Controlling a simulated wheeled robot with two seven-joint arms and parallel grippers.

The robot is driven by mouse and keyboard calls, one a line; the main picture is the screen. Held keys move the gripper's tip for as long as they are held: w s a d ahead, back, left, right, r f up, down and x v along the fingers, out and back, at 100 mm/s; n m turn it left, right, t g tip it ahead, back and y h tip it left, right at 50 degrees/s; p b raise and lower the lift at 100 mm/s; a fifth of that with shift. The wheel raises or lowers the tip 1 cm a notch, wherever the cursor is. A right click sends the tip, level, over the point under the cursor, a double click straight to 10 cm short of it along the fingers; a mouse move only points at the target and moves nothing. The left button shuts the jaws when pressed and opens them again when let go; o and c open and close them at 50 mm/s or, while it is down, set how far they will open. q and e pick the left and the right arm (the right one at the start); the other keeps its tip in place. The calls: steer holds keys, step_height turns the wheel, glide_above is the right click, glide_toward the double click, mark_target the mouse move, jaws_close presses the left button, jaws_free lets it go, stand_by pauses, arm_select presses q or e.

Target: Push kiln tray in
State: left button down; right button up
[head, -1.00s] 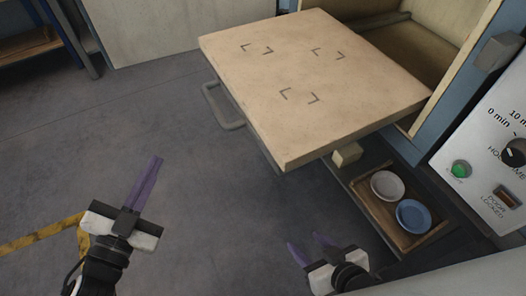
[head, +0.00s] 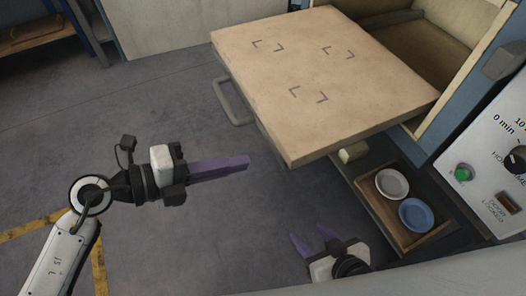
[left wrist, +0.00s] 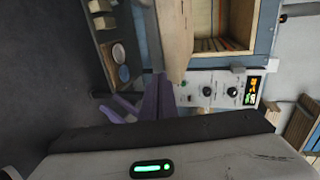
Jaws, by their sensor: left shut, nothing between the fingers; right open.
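The kiln tray (head: 270,75) is a flat tan slab with three sets of dark corner marks, pulled out of the open kiln chamber (head: 400,50) at the upper right. A grey bar handle (head: 230,102) is on its left front side. My left gripper (head: 247,161) has purple fingers that are shut and empty. It points right toward the tray's front edge, below the handle, apart from both in the picture. The tray also shows in the left wrist view (left wrist: 174,35). My right gripper (head: 311,243) is open and empty at the bottom, below the tray's near corner.
The control panel (head: 490,165), with a knob and green button, is at the right. Floor left of the tray is clear.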

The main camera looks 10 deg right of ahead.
mark_target(280, 151)
arm_select(q)
steer(key=x, duration=0.4)
steer(key=r+x, duration=0.1)
steer(key=x, duration=0.1)
steer(key=shift+w+d, duration=0.1)
steer(key=shift+d, duration=0.25)
steer(key=shift+r, duration=0.1)
